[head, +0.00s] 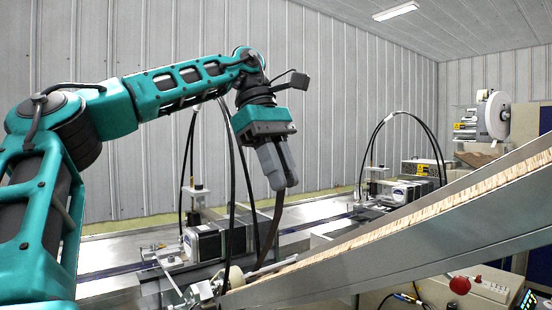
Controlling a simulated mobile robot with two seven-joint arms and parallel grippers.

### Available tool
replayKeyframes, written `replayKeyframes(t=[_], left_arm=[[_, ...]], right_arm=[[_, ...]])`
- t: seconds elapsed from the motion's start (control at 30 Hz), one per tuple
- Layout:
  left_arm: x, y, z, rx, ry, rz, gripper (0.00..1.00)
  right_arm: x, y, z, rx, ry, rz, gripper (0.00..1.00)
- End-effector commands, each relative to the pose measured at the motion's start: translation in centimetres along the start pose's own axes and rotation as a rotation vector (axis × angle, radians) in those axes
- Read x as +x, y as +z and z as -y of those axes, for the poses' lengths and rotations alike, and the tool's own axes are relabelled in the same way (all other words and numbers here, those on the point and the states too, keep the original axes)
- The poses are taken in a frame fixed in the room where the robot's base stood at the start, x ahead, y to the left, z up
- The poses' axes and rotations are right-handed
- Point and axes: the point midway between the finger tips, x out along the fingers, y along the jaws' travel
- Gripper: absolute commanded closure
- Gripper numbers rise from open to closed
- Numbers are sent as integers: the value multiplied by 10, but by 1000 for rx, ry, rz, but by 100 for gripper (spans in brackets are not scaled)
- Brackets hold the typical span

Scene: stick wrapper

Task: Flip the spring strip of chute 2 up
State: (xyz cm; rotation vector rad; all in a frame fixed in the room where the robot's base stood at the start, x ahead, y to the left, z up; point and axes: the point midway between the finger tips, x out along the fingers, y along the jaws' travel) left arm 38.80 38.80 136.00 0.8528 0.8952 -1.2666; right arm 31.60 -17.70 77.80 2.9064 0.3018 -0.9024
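My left gripper (279,183) points down in the middle of the head view, with its grey fingers together. A thin dark curved spring strip (271,238) runs from the fingertips down to the low end of a chute. Its upper end meets the fingertips, and the fingers appear shut on it. The chute (400,255) is a sloping metal trough that rises to the right, filled with a row of pale wooden sticks (430,212). No number shows on it. My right gripper is not in view.
Motor units (205,242) with black cables stand on the machine bed left of the chute's low end; another unit (400,192) stands farther back. A label reel (497,115) is at the right. A red knob (460,285) is below the chute. Space above the bed is open.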

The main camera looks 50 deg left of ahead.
Motion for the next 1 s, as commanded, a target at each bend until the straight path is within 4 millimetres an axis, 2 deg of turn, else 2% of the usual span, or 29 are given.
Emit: replayKeyframes(t=[0.3, 0.5, 0.7, 1.0], left_arm=[[-42, 0, -1, -2, 4, 0, 81], [-62, -1, -1, -2, 3, 0, 81], [-71, 0, 0, 0, 3, 1, 81], [-72, 0, 0, 0, 3, 2, 81]], right_arm=[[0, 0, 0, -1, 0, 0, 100], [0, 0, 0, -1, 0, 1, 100], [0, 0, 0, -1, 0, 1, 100], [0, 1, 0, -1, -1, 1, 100]])
